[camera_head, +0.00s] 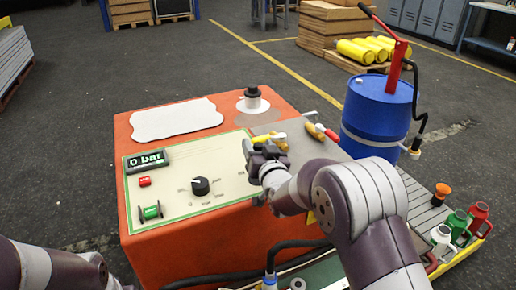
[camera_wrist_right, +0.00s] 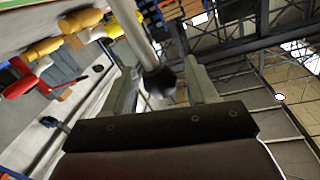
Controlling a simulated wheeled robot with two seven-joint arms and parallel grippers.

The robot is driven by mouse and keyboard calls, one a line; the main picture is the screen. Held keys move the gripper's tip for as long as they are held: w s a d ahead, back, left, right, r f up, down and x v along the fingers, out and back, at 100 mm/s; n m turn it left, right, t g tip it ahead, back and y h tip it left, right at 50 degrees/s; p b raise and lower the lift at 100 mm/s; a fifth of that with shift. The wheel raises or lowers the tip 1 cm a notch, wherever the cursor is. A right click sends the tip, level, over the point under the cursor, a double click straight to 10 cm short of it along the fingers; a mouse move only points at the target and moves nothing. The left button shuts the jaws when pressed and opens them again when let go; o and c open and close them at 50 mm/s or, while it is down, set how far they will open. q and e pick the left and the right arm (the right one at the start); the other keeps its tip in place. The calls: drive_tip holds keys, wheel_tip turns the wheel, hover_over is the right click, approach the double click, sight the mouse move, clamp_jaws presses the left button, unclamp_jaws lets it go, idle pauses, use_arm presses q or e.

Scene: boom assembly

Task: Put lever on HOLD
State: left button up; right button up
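A grey rod with a black knob, which looks like the lever (camera_wrist_right: 158,79), shows in the right wrist view. Its knob is between the two fingers of my right gripper (camera_wrist_right: 165,85), with a visible space on either side. In the head view my right gripper (camera_head: 262,150) is over the right end of the cream control panel (camera_head: 225,170) on the orange machine (camera_head: 190,240). It hides the lever there, and no HOLD mark is readable. My left arm shows only at the lower left corner, and its gripper is out of view.
The panel has a 0 bar display (camera_head: 147,161), a red button (camera_head: 145,181), a green switch (camera_head: 151,212) and a black dial (camera_head: 201,186). Yellow and red valve handles (camera_head: 326,132) are just right of my gripper. A blue barrel (camera_head: 376,112) stands beyond.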

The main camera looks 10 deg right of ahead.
drive_tip(key=s+p, duration=0.1)
drive_tip(key=s, duration=1.1)
drive_tip(key=shift+s+d+r, duration=0.3)
drive_tip(key=shift+s, duration=0.05)
drive_tip(key=shift+f, duration=0.1)
